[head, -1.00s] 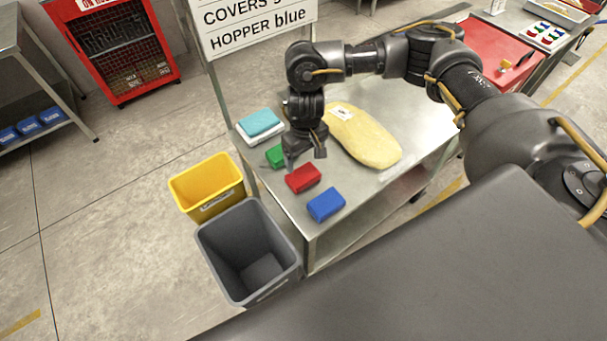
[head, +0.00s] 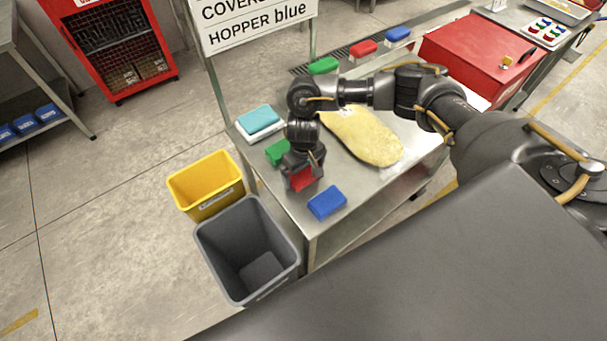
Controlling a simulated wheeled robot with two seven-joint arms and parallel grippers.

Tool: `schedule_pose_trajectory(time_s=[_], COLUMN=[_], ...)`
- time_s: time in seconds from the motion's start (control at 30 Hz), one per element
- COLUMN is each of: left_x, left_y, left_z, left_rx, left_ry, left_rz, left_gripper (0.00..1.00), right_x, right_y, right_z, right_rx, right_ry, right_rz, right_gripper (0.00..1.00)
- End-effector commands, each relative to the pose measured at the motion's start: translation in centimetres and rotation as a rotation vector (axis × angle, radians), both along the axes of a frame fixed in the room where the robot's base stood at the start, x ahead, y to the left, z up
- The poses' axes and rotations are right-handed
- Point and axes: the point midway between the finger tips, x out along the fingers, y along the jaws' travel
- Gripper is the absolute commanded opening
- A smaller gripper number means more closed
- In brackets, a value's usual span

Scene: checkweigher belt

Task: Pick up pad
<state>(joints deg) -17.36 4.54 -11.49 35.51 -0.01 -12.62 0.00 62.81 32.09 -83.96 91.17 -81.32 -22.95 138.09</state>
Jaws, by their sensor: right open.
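Three block-like pads lie on the steel table (head: 280,205): a green pad (head: 277,152), a red pad (head: 302,183) and a blue pad (head: 327,203) nearest the front corner. My right gripper (head: 303,181) points down over the red pad, its open fingers seeming to stand at either side of it. The gripper hides part of the red pad, and I cannot tell whether the fingers touch it. The green pad is partly hidden by the gripper. My left gripper is not in view.
Teal cloths (head: 258,119) sit in a white tray at the left edge. A yellow bin (head: 205,185) and a grey bin (head: 245,250) stand left of the table. Green, red and blue items (head: 363,49) lie behind my arm.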

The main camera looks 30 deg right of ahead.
Motion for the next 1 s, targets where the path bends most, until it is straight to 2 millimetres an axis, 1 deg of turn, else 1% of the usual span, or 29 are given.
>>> schedule_pose_trajectory(time_s=[0.1,0.13,0.3,0.37,0.63,0.77,0.87,0.93,1.0], left_x=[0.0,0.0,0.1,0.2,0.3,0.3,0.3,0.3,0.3], left_y=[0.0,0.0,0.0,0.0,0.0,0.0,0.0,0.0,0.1], left_z=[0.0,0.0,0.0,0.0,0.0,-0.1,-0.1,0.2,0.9], left_rx=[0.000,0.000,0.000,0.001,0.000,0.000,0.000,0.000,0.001], left_ry=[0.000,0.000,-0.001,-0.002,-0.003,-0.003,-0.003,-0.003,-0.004], left_rz=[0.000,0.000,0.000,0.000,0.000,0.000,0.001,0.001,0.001], left_gripper=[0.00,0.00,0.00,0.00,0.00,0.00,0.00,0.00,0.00], right_x=[0.0,0.0,0.0,0.0,0.0,0.1,0.2,0.2,-0.6], right_y=[0.0,0.0,0.0,0.0,0.0,0.0,0.0,0.0,1.1], right_z=[0.0,0.0,0.0,0.0,0.2,0.8,2.1,3.6,5.2], right_rx=[0.000,0.000,0.000,0.000,0.001,0.001,0.002,0.000,0.003], right_ry=[0.000,0.000,-0.001,-0.001,-0.001,-0.003,-0.006,-0.007,-0.006], right_rz=[0.000,0.000,0.000,0.000,0.000,-0.001,0.001,0.003,0.009], right_gripper=[1.00,0.97,0.75,0.68,0.68,0.68,0.68,0.68,0.68])
